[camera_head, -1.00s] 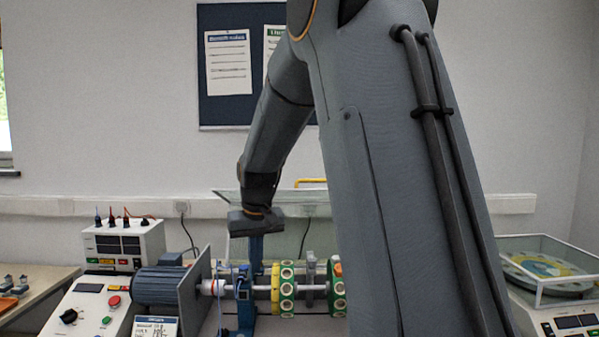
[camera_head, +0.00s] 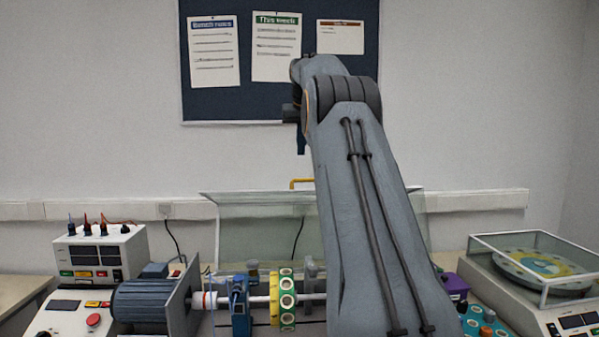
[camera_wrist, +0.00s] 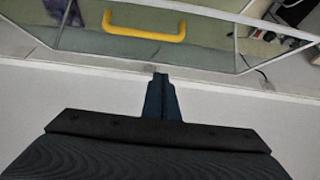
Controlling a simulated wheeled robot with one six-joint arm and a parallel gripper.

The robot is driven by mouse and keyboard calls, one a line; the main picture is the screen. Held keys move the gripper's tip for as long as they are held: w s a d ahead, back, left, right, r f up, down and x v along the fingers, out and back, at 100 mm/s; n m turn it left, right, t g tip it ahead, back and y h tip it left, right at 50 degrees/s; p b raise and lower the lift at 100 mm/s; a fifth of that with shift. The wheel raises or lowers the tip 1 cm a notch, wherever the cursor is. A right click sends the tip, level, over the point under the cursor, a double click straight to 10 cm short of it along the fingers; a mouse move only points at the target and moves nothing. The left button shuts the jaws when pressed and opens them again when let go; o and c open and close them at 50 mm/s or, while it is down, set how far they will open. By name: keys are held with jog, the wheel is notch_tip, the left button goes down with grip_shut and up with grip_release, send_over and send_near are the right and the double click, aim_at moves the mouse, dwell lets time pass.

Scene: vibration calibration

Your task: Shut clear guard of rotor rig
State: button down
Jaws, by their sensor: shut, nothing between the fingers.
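The clear guard (camera_head: 262,237) of the rotor rig stands raised behind the rotor shaft (camera_head: 258,298), its clear panel upright in front of the wall. Its yellow handle (camera_head: 300,183) is at its top edge, partly hidden by my arm. In the wrist view, the yellow handle (camera_wrist: 145,23) and the guard's frame edge cross the top of the picture. My gripper (camera_head: 301,145) is shut and empty, above the handle in the head view. In the wrist view my gripper's fingertips (camera_wrist: 160,76) show apart from the handle, with pale wall around them.
A control box (camera_head: 102,252) with cables stands at the left. A turntable under a clear cover (camera_head: 540,262) is at the right. My arm hides the rig's right part.

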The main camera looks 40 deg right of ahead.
aim_at(301, 179)
jog(key=shift+w+d+f+p, duration=0.15)
jog(key=shift+f+p, duration=0.85)
jog(key=shift+f, duration=1.1)
jog(key=shift+w+f+p, duration=0.2)
jog(key=shift+f+p, duration=0.8)
jog(key=shift+f, duration=1.1)
jog(key=shift+s+f, duration=0.15)
jog(key=shift+s, duration=0.1)
